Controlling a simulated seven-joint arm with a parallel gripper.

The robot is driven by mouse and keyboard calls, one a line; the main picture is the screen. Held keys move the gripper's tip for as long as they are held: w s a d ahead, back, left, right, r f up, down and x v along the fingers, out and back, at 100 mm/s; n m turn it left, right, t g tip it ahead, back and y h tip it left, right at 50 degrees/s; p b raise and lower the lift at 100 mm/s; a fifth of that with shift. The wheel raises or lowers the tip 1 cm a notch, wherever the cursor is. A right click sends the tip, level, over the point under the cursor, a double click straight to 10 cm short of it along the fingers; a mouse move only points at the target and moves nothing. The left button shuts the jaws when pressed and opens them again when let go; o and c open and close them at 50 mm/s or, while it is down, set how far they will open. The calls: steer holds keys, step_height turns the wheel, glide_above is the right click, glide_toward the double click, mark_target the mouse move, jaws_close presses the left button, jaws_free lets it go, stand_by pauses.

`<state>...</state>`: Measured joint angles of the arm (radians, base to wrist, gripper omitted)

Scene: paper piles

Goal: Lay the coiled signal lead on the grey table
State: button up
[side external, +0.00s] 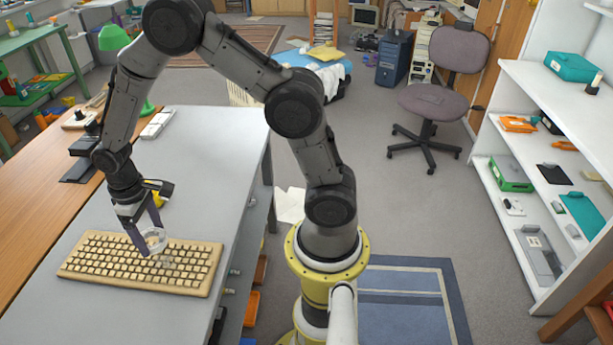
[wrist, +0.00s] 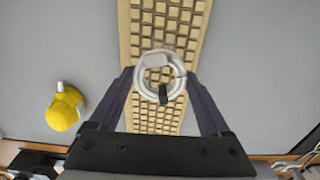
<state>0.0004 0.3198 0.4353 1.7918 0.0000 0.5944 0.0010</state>
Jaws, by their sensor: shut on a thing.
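The coiled signal lead (wrist: 149,94) is a whitish ring with a pale block and a dark plug end. It also shows in the side view (side external: 155,238). My gripper (wrist: 159,77) is shut on it, one dark finger on each side of the coil. In the side view, my gripper (side external: 151,240) points down over the beige keyboard (side external: 100,263), with the coil above its keys. Whether the coil touches the keys cannot be told. The grey table (side external: 205,165) lies under the keyboard.
A yellow object (wrist: 62,111) sits on the table beside the keyboard, close to my gripper. A pale grey device (side external: 157,123) lies at the table's far end. Bare grey surface shows beyond the keyboard and along its sides. A wooden worktop (side external: 40,205) adjoins on the left.

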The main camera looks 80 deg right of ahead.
stand_by(0.5)
steer(key=s+a+n, duration=0.4)
steer(key=a+n, duration=0.5)
steer(key=a, duration=0.3)
steer(key=s+a+n, duration=0.3)
steer(key=a+n, duration=0.7)
steer(key=a, duration=0.2)
steer(key=shift+s+a+f+n, duration=0.3)
steer(key=shift+s+a+f, duration=0.05)
steer(key=shift+a, duration=0.05)
steer(key=shift+f, duration=3.4)
steer(key=shift+f, duration=0.55)
